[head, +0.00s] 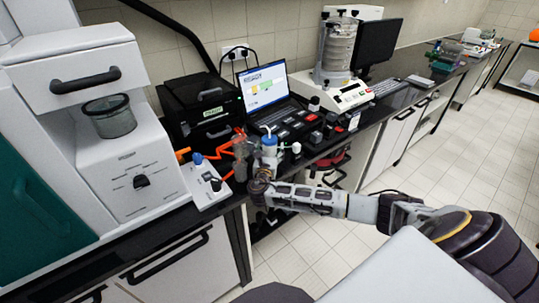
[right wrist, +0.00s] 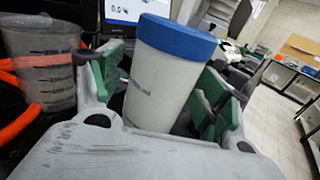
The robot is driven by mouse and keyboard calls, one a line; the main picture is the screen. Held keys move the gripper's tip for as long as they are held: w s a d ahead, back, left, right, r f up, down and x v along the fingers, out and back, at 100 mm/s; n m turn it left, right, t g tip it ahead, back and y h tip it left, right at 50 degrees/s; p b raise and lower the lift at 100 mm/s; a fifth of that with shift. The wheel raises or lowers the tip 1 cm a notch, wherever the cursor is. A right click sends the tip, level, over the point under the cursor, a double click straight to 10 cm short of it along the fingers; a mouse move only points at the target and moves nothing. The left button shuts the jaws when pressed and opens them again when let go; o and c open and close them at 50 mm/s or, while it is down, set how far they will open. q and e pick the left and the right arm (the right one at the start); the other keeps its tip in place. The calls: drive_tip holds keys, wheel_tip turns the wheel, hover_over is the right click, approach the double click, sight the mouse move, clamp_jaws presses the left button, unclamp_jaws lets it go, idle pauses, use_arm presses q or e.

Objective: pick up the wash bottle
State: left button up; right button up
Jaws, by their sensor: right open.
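The wash bottle, white with a blue cap, stands upright near the counter's front edge in the head view (head: 269,150). It fills the middle of the right wrist view (right wrist: 163,75). My right gripper (head: 262,172) reaches it from the front. In the right wrist view its green-padded fingers (right wrist: 162,88) are open, one on each side of the bottle. I cannot tell whether either pad touches it. The bottle's lower part is hidden behind the gripper's body. My left gripper is not in view.
A clear graduated beaker (right wrist: 40,62) and orange parts (head: 223,150) stand close left of the bottle. A laptop (head: 268,88) is behind it. The sieve shaker (head: 337,60) stands farther right. A white machine with a sieve cup (head: 110,118) is at left. The floor at right is clear.

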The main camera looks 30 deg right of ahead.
drive_tip(key=shift+c, duration=0.3)
drive_tip(key=c, duration=0.7)
drive_tip(key=shift+r, duration=0.15)
drive_tip(key=shift+r, duration=4.95)
drive_tip(key=shift+w, duration=0.15)
